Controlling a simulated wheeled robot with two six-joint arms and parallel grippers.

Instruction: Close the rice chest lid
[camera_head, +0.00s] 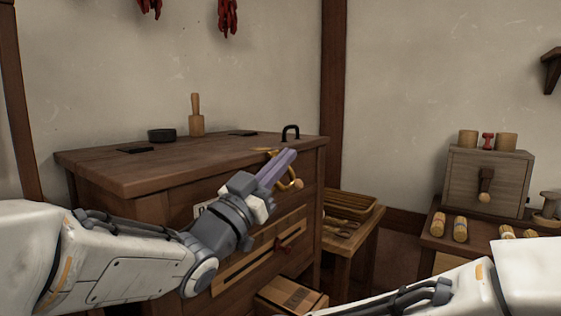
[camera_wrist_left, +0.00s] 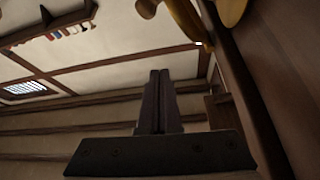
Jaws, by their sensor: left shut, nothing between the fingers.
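The rice chest (camera_head: 130,205) is a large brown wooden chest at the left of the head view. Its lid (camera_head: 190,165) looks flat and level on top; any small gap is too fine to tell. A black handle (camera_head: 290,131) stands at the lid's right end. A brass fitting (camera_head: 297,184) shows at the upper front, partly hidden behind my left gripper (camera_head: 289,157). That gripper is shut and empty, its fingers pointing up and right in front of the lid's front edge. In the left wrist view its fingers (camera_wrist_left: 159,100) are together, with brass (camera_wrist_left: 184,18) beyond them. My right gripper is out of view.
On the lid stand a wooden pestle (camera_head: 196,118) and a dark bowl (camera_head: 161,135). A low stand with a tray (camera_head: 350,205) and a small mill box (camera_head: 487,183) are to the right.

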